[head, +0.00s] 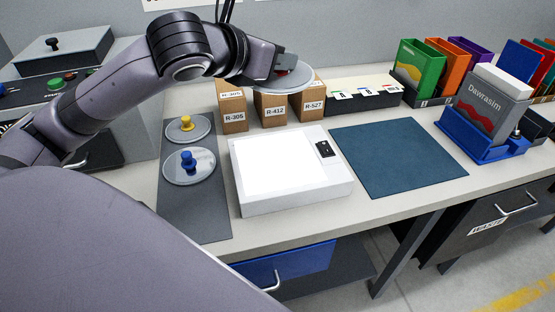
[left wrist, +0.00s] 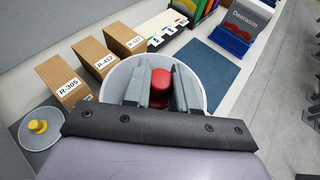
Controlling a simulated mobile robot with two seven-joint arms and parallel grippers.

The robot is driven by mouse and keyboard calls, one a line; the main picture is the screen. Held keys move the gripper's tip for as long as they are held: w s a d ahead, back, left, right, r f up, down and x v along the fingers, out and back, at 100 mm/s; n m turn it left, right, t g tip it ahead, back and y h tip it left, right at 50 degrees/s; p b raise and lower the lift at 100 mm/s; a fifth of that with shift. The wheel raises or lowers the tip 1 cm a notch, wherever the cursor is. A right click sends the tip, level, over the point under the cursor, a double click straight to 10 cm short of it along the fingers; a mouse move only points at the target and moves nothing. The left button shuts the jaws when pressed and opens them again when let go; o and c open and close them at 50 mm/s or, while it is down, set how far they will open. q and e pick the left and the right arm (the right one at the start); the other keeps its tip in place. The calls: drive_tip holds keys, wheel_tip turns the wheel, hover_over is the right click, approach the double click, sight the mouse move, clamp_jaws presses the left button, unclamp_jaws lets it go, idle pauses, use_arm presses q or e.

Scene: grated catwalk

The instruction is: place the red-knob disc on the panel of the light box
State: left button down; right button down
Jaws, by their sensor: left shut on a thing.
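The red-knob disc is a pale round disc (head: 290,78) with a red knob (left wrist: 161,84). My left gripper (head: 284,64) is shut on the red knob and holds the disc in the air, above and in front of the cardboard boxes in the head view. In the left wrist view the disc (left wrist: 197,88) spreads out beneath the fingers. The light box (head: 290,168) lies on the bench with its bright white panel (head: 275,160) bare and a small black switch at its right. The disc is apart from the panel. My right gripper is not in view.
A grey mat (head: 197,224) left of the light box bears a blue-knob disc (head: 188,167) and a yellow-knob disc (head: 187,125). Several cardboard boxes (head: 270,110) stand behind the light box. A bare blue mat (head: 395,155) lies to its right, then a blue holder (head: 480,147).

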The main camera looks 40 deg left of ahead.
sight(277, 160)
use_arm(q)
wheel_tip(277, 160, down, 20)
drive_tip(key=b, duration=0.5)
drive_tip(key=c, duration=0.9)
unclamp_jaws()
drive_tip(key=shift+r, duration=0.1)
drive_tip(key=shift+s+a+r, duration=0.1)
drive_tip(key=shift+s+r, duration=0.15)
drive_tip(key=shift+s, duration=0.35)
drive_tip(key=v, duration=0.5)
drive_tip(key=p+v, duration=0.1)
drive_tip(key=p, duration=0.1)
drive_tip(key=p+v, duration=0.1)
drive_tip(key=p, duration=0.2)
drive_tip(key=shift+s+r, duration=0.25)
drive_tip(key=shift+r, duration=0.15)
drive_tip(key=p+v, duration=0.3)
drive_tip(key=shift+f+p, duration=0.15)
drive_tip(key=shift+p, duration=0.2)
